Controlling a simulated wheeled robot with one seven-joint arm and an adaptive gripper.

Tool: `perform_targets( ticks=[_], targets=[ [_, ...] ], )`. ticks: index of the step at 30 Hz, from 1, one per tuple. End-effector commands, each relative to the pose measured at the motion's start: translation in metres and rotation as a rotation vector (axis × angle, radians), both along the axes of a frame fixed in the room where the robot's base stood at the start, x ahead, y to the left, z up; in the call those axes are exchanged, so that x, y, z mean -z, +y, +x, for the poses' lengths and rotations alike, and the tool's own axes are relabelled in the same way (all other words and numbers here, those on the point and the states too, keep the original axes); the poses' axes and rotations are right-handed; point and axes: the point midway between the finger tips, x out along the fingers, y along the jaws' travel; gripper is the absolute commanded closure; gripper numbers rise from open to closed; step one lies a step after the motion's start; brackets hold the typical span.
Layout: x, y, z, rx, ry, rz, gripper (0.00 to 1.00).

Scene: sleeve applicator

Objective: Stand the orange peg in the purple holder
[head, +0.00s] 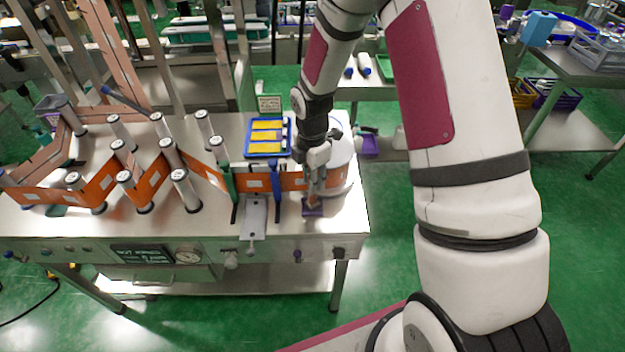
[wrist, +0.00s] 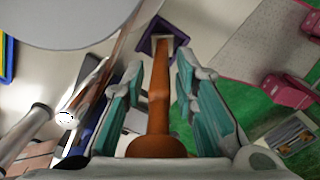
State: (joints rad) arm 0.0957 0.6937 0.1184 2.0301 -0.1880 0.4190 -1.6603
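The orange peg (wrist: 160,95) runs between the two fingers of my gripper (wrist: 160,68) in the wrist view. Its rounded end is near the camera and its far end meets the opening of the purple holder (wrist: 147,43). The teal finger pads stand apart from the peg, with a gap on each side. In the head view my gripper (head: 316,182) is just above the purple holder (head: 313,211), at the table's front right. A little of the peg (head: 311,201) shows there, looking upright. How deep the peg sits in the holder is hidden.
A grey metal plate (head: 254,215) lies left of the holder. An orange band (head: 150,184) winds around several white rollers. A blue tray (head: 250,151) with yellow pieces is behind. A white cylinder (head: 340,165) stands close behind my gripper. The table's right edge is near.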

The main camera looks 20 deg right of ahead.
Motion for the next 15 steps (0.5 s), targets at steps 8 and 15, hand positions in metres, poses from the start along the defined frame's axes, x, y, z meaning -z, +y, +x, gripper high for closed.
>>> perform_targets(
  ticks=[8,15],
  targets=[
    [0.008,-0.002,-0.007,0.003,0.022,0.000,0.59],
    [-0.006,-0.002,-0.005,0.003,0.017,0.000,0.59]
  ],
)
